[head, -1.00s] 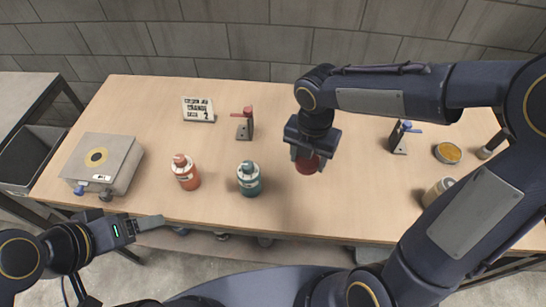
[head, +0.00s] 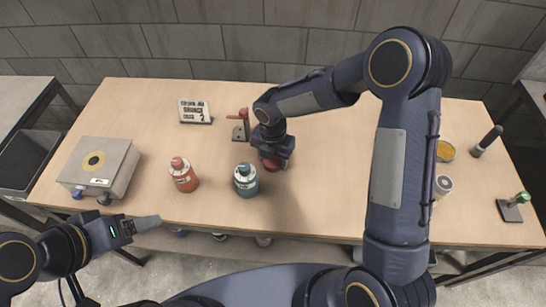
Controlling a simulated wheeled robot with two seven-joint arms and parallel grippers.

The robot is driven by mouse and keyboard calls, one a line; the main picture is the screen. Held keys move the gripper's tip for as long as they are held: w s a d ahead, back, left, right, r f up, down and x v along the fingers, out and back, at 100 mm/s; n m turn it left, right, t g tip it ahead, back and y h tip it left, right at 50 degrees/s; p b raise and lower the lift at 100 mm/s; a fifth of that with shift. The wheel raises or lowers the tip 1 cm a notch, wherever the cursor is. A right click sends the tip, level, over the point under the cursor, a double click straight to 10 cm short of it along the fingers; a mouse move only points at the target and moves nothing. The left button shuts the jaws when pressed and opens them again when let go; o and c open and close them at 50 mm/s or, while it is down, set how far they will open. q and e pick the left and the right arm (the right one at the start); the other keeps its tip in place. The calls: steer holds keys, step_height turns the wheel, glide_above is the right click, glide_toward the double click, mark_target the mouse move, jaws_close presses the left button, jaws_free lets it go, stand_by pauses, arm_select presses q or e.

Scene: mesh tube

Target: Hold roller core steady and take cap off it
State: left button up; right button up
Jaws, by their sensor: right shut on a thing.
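My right gripper (head: 274,155) is over the middle of the table, just right of the teal bottle. It is shut on a red round thing (head: 272,165), mostly hidden under the gripper; I cannot tell whether this is the cap or the core. A pale cylinder (head: 443,186) stands at the right, partly behind my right arm; I cannot tell whether it is the roller core. My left gripper (head: 147,222) is low at the table's front left edge, apart from everything on the table. Its jaw gap does not show clearly.
An orange bottle (head: 183,176) and a teal bottle (head: 246,181) stand at the front. A grey box (head: 122,165) is left, a sign (head: 195,111) behind. A red-handled clamp (head: 241,130) is near my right gripper. A tin (head: 445,151) and a green-knobbed clamp (head: 512,210) are right.

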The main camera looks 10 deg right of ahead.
steer(key=shift+f, duration=0.2)
steer(key=o, duration=1.1)
steer(key=shift+r, duration=0.1)
steer(key=shift+c, duration=0.2)
